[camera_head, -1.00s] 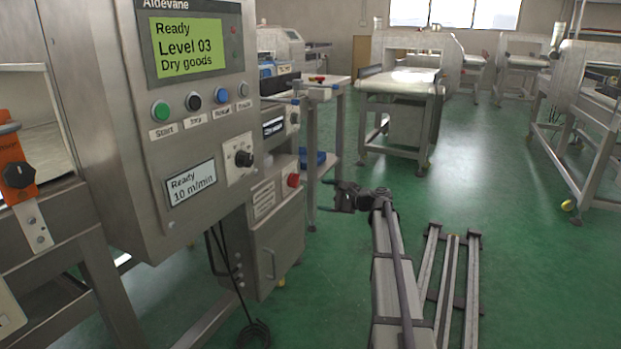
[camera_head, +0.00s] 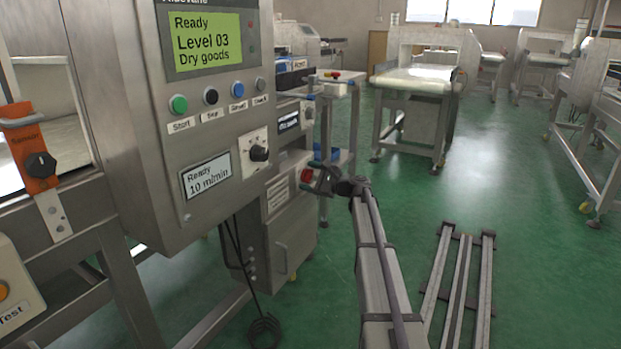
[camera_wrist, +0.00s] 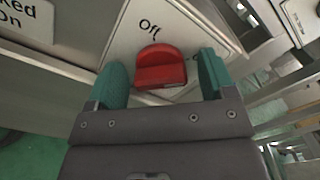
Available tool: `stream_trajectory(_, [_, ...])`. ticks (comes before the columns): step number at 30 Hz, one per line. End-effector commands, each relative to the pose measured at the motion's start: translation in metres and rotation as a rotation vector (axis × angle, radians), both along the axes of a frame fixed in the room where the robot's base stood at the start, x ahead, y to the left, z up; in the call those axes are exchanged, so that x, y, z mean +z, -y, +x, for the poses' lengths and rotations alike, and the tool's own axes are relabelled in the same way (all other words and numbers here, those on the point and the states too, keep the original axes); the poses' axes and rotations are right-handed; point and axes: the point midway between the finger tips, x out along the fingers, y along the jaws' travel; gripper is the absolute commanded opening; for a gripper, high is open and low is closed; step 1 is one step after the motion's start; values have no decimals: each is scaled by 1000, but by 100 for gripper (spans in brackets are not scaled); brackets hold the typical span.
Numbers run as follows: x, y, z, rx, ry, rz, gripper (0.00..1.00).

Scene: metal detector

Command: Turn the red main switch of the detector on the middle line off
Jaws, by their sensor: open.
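The red main switch (camera_wrist: 160,67) is a rounded knob on a pale plate (camera_wrist: 125,45) in the wrist view, with the word "Off" printed above it. My gripper (camera_wrist: 160,85) is open, one green-padded finger on each side of the knob. Whether the pads touch it I cannot tell. In the head view the red switch (camera_head: 306,175) sits on the side of the lower cabinet of the detector (camera_head: 225,115), and my gripper (camera_head: 322,181) is right beside it, partly covering it.
The detector's panel has a screen reading "Ready, Level 03, Dry goods" (camera_head: 206,42), several buttons and a black knob (camera_head: 259,153). A black cable (camera_head: 240,270) hangs below to the floor. A workbench (camera_head: 340,80) stands behind.

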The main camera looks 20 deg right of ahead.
Motion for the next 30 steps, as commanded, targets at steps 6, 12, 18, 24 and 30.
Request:
stream_trajectory(6, [0, 0, 0, 0, 0, 0, 70])
stream_trajectory(12, [0, 0, 0, 0, 0, 0, 51])
stream_trajectory(18, [0, 0, -1, 0, 0, 0, 32])
stream_trajectory(24, [0, 0, -1, 0, 3, -4, 27])
stream_trajectory(30, [0, 0, -1, 0, 29, -39, 27])
